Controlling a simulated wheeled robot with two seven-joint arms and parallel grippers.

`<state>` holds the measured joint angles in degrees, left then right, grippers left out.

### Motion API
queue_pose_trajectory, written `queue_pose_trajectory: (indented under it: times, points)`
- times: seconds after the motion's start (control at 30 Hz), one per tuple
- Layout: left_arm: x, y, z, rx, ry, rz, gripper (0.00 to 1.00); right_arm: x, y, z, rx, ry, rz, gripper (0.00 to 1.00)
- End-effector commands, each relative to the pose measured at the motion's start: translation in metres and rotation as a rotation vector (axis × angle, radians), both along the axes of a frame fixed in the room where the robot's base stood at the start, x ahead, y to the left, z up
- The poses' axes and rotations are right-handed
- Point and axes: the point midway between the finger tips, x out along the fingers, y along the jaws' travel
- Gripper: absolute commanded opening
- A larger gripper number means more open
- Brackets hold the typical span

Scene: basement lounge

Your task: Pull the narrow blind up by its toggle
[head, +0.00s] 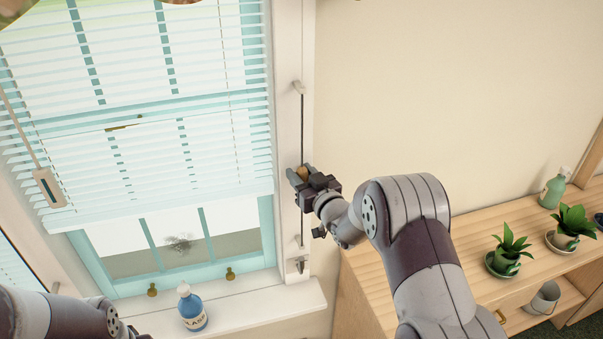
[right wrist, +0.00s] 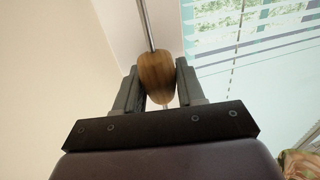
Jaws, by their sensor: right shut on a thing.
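The narrow blind (head: 130,110) has white slats and hangs over the teal window; its lower edge is above the sill, leaving the lower part of the glass bare. A thin dark rod or cord (head: 302,130) runs down the white frame to its right. The wooden toggle (right wrist: 156,75) sits on this rod. My right gripper (head: 304,173) is shut on the toggle, with one finger on each side in the right wrist view (right wrist: 156,88). In the head view the fingers hide most of the toggle. My left arm shows at the lower left; its gripper is out of view.
A wooden shelf (head: 465,240) at the right holds potted plants (head: 508,252), a green bottle (head: 553,188) and a mug (head: 543,298).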

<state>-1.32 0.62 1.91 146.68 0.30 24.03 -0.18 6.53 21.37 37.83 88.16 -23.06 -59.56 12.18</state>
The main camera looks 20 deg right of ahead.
Motion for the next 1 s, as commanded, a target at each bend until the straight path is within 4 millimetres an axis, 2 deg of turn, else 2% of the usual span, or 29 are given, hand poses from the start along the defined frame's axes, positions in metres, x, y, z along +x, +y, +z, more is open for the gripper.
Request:
queue_pose_trajectory:
  times: [0.03, 0.1, 0.3, 0.5, 0.7, 1.0]
  points:
    - [0.0, 0.0, -0.036, 0.0, 0.0, 0.0, 0.43, -0.002, 0.0, -0.043, 0.0, 0.014, 0.0, 0.0]
    - [0.0, 0.0, -0.059, 0.0, 0.0, 0.0, 0.43, -0.002, 0.0, -0.068, 0.0, 0.014, 0.0, 0.0]
    - [0.0, 0.0, -0.119, 0.0, 0.0, 0.0, 0.43, -0.001, 0.0, -0.136, 0.0, 0.014, 0.0, 0.0]
    - [0.0, 0.0, -0.159, 0.0, 0.0, 0.0, 0.43, -0.002, 0.0, -0.185, 0.001, 0.013, 0.0, 0.0]
    - [0.0, 0.0, -0.174, 0.0, 0.0, 0.0, 0.43, -0.001, 0.0, -0.204, 0.001, 0.01, 0.0, 0.0]
    - [0.0, 0.0, -0.174, 0.0, 0.0, 0.0, 0.43, -0.002, 0.0, -0.206, 0.0, 0.014, 0.0, 0.0]
